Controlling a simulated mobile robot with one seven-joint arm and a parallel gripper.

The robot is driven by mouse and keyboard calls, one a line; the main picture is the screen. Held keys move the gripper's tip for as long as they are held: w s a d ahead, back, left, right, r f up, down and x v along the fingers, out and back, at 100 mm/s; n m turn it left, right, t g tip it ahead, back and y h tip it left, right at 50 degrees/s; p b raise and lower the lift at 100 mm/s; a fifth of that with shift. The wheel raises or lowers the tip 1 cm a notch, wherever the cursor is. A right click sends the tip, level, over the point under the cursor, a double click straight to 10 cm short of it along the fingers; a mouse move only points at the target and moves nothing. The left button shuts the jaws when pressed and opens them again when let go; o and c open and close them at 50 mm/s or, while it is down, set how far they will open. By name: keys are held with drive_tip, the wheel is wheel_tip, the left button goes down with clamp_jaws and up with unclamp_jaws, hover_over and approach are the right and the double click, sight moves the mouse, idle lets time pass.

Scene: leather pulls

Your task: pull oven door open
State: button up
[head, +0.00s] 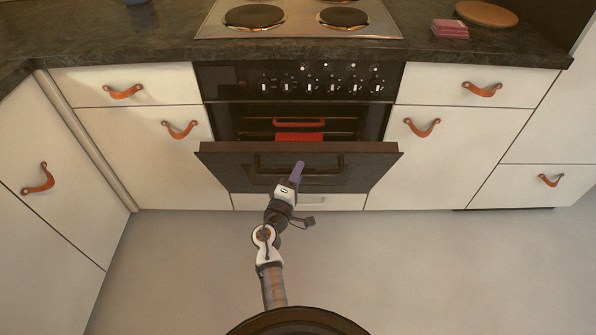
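The oven (225,125) is built into the counter front, below a row of knobs. Its dark door (225,160) is partly open, tilted out at the top, and the oven cavity shows above it. The dark bar handle (325,171) runs across the front of the door. My gripper (298,167) has purple fingers and overlaps the door's front near the middle of the handle. I cannot tell whether it touches the handle, and its fingers are too small to show a gap. Part of the handle is hidden behind it.
A red item (299,136) is inside the oven. White drawers and cupboards with leather pulls (421,128) flank the oven. A hob (300,18) is on the dark worktop. The grey floor (430,270) in front is clear on both sides of my arm.

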drive_tip(key=shift+o, duration=1.1)
drive_tip(key=shift+r, duration=0.1)
drive_tip(key=b+v, duration=0.1)
drive_tip(key=v, duration=0.6)
drive_tip(key=shift+s+a+b, duration=0.1)
drive_tip(key=shift+s+b, duration=0.15)
drive_tip(key=shift+b, duration=0.05)
drive_tip(key=shift+c, duration=0.4)
